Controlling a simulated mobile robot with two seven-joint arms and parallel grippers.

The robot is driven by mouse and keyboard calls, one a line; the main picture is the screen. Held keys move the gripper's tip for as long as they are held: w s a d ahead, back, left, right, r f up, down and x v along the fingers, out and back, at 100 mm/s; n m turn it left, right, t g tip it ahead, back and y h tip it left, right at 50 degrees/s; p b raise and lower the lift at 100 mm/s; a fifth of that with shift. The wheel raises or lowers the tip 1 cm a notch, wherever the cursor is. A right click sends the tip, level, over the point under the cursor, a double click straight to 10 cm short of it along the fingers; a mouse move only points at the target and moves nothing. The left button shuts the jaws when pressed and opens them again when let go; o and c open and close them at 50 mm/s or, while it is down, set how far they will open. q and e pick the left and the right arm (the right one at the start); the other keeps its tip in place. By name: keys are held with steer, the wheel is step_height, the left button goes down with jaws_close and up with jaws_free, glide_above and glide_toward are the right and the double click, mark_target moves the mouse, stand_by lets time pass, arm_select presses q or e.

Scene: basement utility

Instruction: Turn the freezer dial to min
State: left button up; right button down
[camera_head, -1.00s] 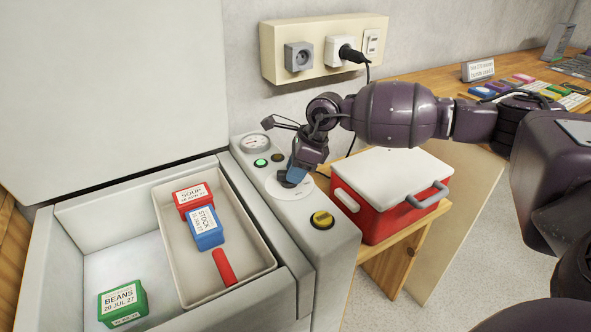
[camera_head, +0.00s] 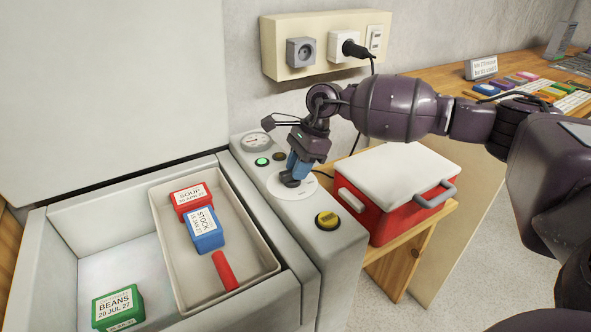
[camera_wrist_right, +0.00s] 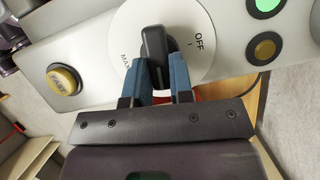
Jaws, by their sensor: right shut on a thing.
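The freezer dial is a dark knob (camera_head: 290,180) on a round white plate (camera_head: 306,187) on the freezer's control strip. My right gripper (camera_head: 297,172) reaches down onto the dial from above, its blue fingers on either side of the knob. In the right wrist view the black knob (camera_wrist_right: 154,50) sits between the two blue fingertips (camera_wrist_right: 158,68), which are shut on it. The plate (camera_wrist_right: 195,30) shows "OFF" at the knob's right and "MAX" at its left. The "min" mark is not readable. My left gripper is out of view.
The open freezer holds a basket (camera_head: 243,212) with soup and stock boxes. A red cooler (camera_head: 363,198) stands close at the right.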

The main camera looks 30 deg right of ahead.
steer(key=n, duration=0.1)
steer(key=n+b, duration=0.1)
steer(key=g, duration=0.1)
steer(key=shift+w+f+n, duration=0.25)
steer(key=shift+f+n, duration=0.1)
steer(key=shift+n, duration=0.05)
steer(key=n+b, duration=0.1)
steer(key=n+g+b, duration=0.1)
steer(key=n, duration=0.1)
steer(key=shift+w+r, duration=0.15)
steer(key=shift+w, duration=0.05)
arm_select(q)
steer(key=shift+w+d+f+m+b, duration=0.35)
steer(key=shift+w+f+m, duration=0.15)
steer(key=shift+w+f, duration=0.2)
arm_select(e)
steer(key=shift+r+n+g+h, duration=0.1)
steer(key=shift+n+g+h, duration=0.25)
steer(key=shift+n, duration=0.35)
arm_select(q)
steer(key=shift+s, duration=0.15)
arm_select(e)
steer(key=shift+r, duration=0.1)
steer(key=c, duration=1)
jaws_free()
